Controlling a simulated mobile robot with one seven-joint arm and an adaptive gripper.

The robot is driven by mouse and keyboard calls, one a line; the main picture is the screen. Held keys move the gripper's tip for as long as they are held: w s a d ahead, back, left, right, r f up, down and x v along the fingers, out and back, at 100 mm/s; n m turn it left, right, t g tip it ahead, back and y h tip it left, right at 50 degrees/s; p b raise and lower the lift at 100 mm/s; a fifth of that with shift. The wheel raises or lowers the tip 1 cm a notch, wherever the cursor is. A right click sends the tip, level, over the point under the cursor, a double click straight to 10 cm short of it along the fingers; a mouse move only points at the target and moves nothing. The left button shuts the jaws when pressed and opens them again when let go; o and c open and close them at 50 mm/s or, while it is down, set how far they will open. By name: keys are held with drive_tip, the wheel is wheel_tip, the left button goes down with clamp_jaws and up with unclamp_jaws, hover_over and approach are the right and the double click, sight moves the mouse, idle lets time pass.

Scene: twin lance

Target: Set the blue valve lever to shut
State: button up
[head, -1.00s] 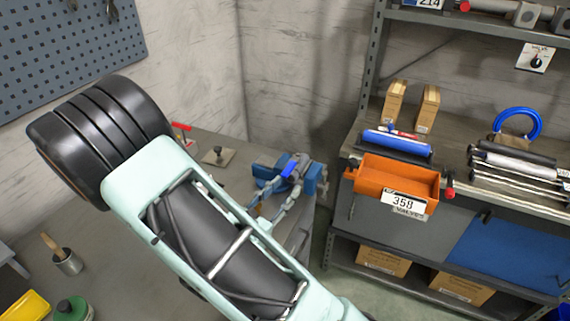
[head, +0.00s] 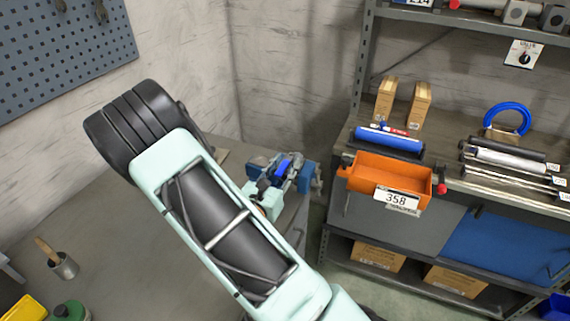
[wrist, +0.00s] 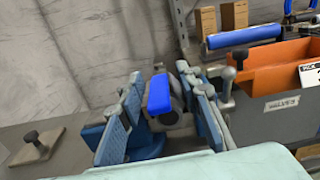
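The blue valve lever (wrist: 158,92) is a short bright blue bar on a grey valve body at the bench corner. It also shows in the head view (head: 283,165), partly crowded by my gripper. My gripper (wrist: 157,78) is open, its two grey fingers with blue pads standing on either side of the lever. I see a gap on the left side; on the right the finger is close, and I cannot tell whether it touches. A blue vise (head: 307,176) is around the valve. The lower valve body is hidden behind the fingers and vise.
A shelf unit stands to the right, with an orange bin (head: 365,178) marked 358, a blue roll (head: 390,140) and cardboard boxes (head: 385,100). A small plate with a knob (wrist: 35,148) lies left of the vise. The bench (head: 105,225) is clear in its middle.

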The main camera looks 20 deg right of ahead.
sight(288, 156)
drive_tip(key=shift+w, duration=0.1)
clamp_jaws()
